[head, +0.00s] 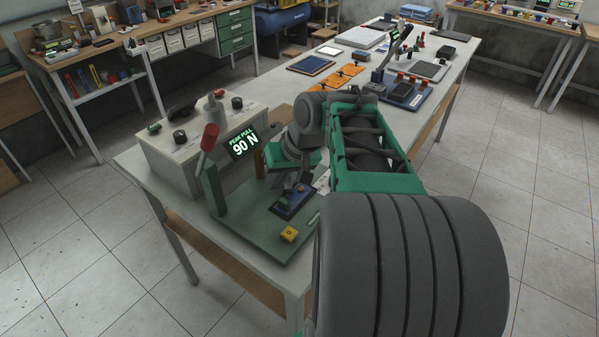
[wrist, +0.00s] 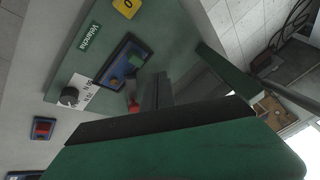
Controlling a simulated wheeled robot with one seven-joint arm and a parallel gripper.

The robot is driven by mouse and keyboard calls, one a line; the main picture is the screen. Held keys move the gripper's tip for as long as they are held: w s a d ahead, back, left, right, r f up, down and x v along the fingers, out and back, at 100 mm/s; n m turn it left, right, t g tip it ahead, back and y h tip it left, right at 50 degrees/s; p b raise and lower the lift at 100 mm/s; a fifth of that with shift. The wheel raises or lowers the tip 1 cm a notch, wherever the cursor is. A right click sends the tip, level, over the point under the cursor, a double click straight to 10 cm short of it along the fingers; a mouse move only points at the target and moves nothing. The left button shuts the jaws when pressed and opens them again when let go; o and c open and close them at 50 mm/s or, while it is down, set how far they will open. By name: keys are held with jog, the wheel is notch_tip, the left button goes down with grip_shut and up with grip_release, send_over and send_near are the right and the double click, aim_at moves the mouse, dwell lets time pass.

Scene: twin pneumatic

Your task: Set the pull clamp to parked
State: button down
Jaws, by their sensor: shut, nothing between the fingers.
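The pull tester stands on the near end of the long table, with a green base plate (head: 256,222) and a lit display reading PEAK PULL 90 N (head: 243,143). A red-handled lever (head: 209,138) stands up beside a green post (head: 214,190). A small blue fixture (head: 293,201) sits on the plate, and it also shows in the wrist view (wrist: 122,62). I cannot tell which part is the pull clamp or read its setting. My gripper (wrist: 152,88) is shut and empty, over the plate close to the blue fixture. A red part (wrist: 133,106) is partly hidden behind its fingers.
A yellow block (head: 289,234) is on the plate's near side. A beige box with knobs (head: 180,150) stands behind it. Orange plates (head: 340,77) and a dark fixture (head: 403,92) lie farther along the table. My arm hides the table's right side.

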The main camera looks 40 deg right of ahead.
jog(key=s+d+m+t, duration=0.2)
jog(key=s+d, duration=0.1)
jog(key=d, duration=1.3)
jog(key=shift+y, duration=0.3)
jog(key=x, duration=0.8)
jog(key=shift+w+a, duration=0.4)
jog(key=w+a, duration=0.2)
jog(key=a, duration=0.1)
jog(key=shift+w+a+f+p, duration=0.15)
jog(key=shift+w+f+p, duration=0.1)
jog(key=shift+p, duration=0.15)
jog(key=shift+a, duration=0.1)
